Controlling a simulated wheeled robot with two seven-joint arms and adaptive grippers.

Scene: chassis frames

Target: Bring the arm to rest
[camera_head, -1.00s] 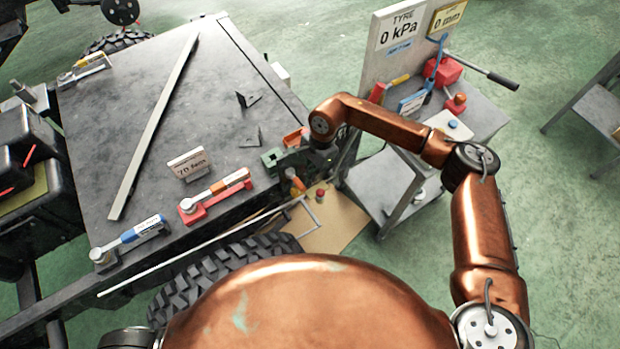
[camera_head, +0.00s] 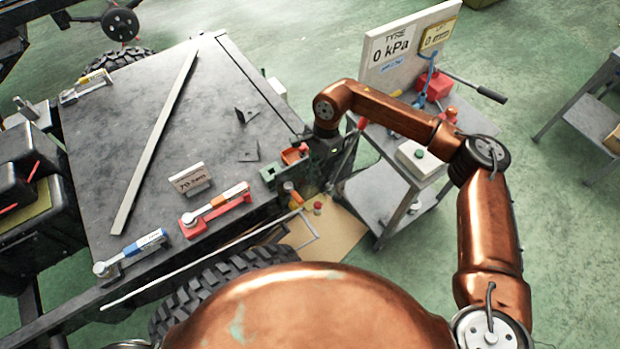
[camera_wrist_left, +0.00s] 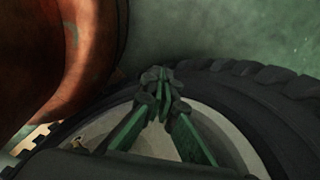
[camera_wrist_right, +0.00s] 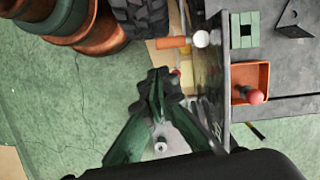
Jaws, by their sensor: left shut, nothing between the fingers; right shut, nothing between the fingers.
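My right arm (camera_head: 395,113) is copper-coloured and reaches in from the right, bent at the elbow. Its dark wrist end hangs down beside the right edge of the dark workbench (camera_head: 140,85); its fingers are hard to make out there. In the right wrist view my right gripper (camera_wrist_right: 157,84) is shut and empty, with its green fingers together over the green floor, left of the bench edge. In the left wrist view my left gripper (camera_wrist_left: 162,80) is shut and empty in front of a large tyre (camera_wrist_left: 265,110). The left gripper does not show in the head view.
A grey trolley (camera_head: 375,197) with a gauge board (camera_head: 385,60) stands close to my right forearm. The bench carries a red-cradled wrench (camera_head: 216,210), a blue-handled wrench (camera_head: 135,250) and a long bar (camera_head: 155,140). An orange bin (camera_wrist_right: 250,82) sits at the bench edge.

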